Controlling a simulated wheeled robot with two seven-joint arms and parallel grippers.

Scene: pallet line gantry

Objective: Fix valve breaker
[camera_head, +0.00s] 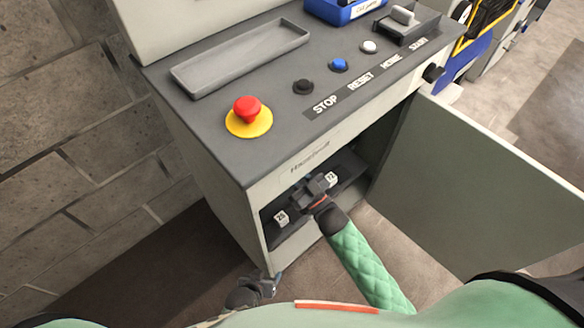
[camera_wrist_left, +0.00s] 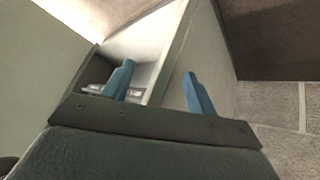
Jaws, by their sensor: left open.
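A grey control cabinet (camera_head: 215,165) stands ahead with its lower compartment open. Inside are two small white labelled parts, one at the left (camera_head: 281,217) and one further right (camera_head: 331,179); their markings are too small to read surely. My left gripper (camera_head: 272,284) is low in front of the cabinet's left corner, open and empty. Its blue fingers (camera_wrist_left: 158,88) stand apart in the left wrist view, facing the cabinet. My right gripper (camera_head: 312,188) is at the compartment opening between the white parts; its fingertips are not clear. I cannot tell which part is the valve breaker.
The cabinet door (camera_head: 470,185) hangs open to the right. On top are a red stop button (camera_head: 247,109), black, blue and white buttons, an empty grey tray (camera_head: 240,58) and a blue bin (camera_head: 343,10). A block wall (camera_head: 70,130) is at the left.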

